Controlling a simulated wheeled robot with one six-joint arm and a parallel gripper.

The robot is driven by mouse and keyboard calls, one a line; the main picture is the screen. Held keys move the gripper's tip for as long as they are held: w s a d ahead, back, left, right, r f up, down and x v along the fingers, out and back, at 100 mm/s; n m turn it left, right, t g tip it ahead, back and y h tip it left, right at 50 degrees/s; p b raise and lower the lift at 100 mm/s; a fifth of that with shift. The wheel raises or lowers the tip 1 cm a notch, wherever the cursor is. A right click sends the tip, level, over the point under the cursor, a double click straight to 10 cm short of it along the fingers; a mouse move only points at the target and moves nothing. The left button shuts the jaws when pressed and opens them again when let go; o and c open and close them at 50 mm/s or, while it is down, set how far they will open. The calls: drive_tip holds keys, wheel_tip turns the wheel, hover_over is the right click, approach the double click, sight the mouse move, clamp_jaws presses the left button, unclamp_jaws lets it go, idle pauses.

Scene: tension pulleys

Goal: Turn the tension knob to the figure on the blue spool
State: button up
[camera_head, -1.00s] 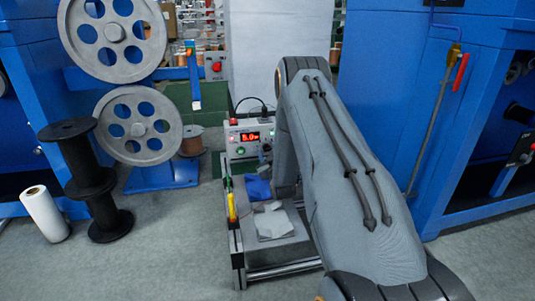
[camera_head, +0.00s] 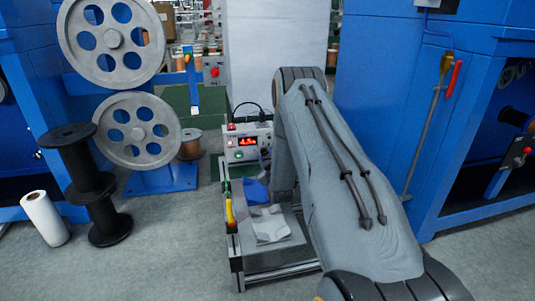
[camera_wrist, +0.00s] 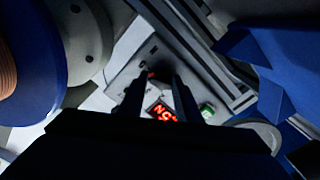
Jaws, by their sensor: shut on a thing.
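The tension control box (camera_head: 248,141) is grey, with a red lit display (camera_head: 247,141), and stands left of my arm in the head view. The digits are too blurred to read surely; in the wrist view the display (camera_wrist: 162,112) appears turned over between my fingers. My gripper (camera_wrist: 165,76) is at the box's panel, its two dark fingers shut on the tension knob, which they mostly hide. In the head view my arm hides the gripper. A blue spool flange (camera_wrist: 45,75) with copper-coloured winding shows at the left of the wrist view; no figure on it is legible.
A green button (camera_wrist: 207,112) sits close beside my right finger. In the head view, large grey pulleys (camera_head: 137,130) and black spools (camera_head: 87,180) stand left. A low cart (camera_head: 270,262) with cloths is below the box. Blue machine housings (camera_head: 395,100) flank my arm at right.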

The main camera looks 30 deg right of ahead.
drive_tip(key=n, duration=0.1)
drive_tip(key=n+p, duration=0.1)
drive_tip(key=a+n, duration=0.1)
drive_tip(key=shift+f+p, duration=0.25)
drive_tip(key=shift+p, duration=0.1)
drive_tip(key=shift+f+n+p, duration=0.1)
drive_tip(key=shift+n+p, duration=0.3)
drive_tip(key=shift+n, duration=0.5)
drive_tip(key=shift+s+f, duration=0.1)
drive_tip(key=o, duration=0.9)
drive_tip(key=shift+a, duration=0.15)
drive_tip(key=shift+d, duration=0.35)
drive_tip(key=shift+d+r, duration=0.15)
drive_tip(key=shift+r, duration=0.1)
drive_tip(key=p+v, duration=0.3)
drive_tip(key=v, duration=0.4)
drive_tip(key=shift+s+p, duration=0.3)
drive_tip(key=shift+s, duration=0.05)
